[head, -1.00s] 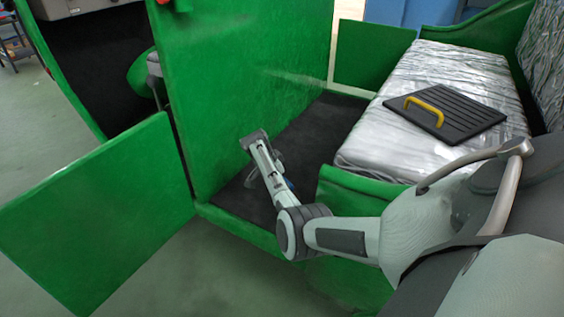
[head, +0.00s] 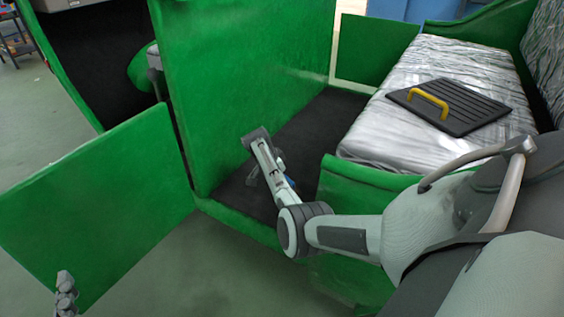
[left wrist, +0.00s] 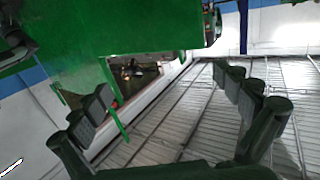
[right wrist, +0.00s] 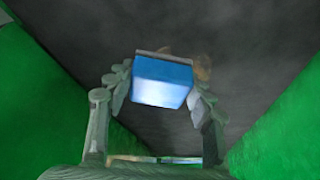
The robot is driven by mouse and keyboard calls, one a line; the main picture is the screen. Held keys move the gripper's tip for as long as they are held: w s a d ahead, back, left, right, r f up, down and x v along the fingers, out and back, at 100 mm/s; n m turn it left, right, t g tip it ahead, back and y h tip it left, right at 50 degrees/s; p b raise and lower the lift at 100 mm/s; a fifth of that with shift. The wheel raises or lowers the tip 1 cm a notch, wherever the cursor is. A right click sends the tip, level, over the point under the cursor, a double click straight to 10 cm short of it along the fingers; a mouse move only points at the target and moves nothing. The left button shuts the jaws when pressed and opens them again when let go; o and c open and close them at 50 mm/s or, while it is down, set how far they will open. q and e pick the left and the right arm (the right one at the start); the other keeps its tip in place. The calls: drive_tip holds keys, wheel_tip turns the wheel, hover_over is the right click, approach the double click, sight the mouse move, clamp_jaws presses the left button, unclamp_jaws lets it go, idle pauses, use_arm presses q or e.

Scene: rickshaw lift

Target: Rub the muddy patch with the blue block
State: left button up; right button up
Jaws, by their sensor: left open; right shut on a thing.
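The blue block (right wrist: 162,80) is between the fingers of my right gripper (right wrist: 163,90), which is shut on it. Brown muddy marks (right wrist: 202,74) show beside and beyond the block on the dark floor in the right wrist view; the block hides part of them. I cannot tell whether the block touches the floor. In the head view my right arm reaches down into the green vehicle's dark footwell (head: 310,135). My left gripper (left wrist: 165,88) is open and empty; a part of it shows at the lower left of the head view (head: 66,292).
A tall green panel (head: 245,80) stands left of the footwell, and a low green panel (head: 100,205) juts out to the left. A silver seat (head: 400,125) on the right bears a black ribbed board (head: 465,110) with a yellow handle (head: 428,101).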

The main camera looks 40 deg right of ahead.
drive_tip(key=shift+f+b, duration=0.9)
drive_tip(key=shift+f, duration=0.05)
drive_tip(key=shift+f+b, duration=0.75)
drive_tip(key=shift+f, duration=0.05)
use_arm(q)
drive_tip(key=s+d+r+t+h, duration=0.1)
drive_tip(key=s+r+t+h, duration=0.2)
drive_tip(key=r+t, duration=0.5)
drive_tip(key=shift+s+r+b, duration=0.35)
drive_tip(key=shift+s+r, duration=0.2)
drive_tip(key=shift+r, duration=1.85)
use_arm(e)
drive_tip(key=shift+f, duration=0.3)
use_arm(q)
drive_tip(key=shift+f+b, duration=0.7)
drive_tip(key=shift+f, duration=0.05)
use_arm(e)
drive_tip(key=shift+f, duration=0.95)
use_arm(q)
drive_tip(key=shift+f, duration=0.1)
use_arm(e)
drive_tip(key=shift+d, duration=0.15)
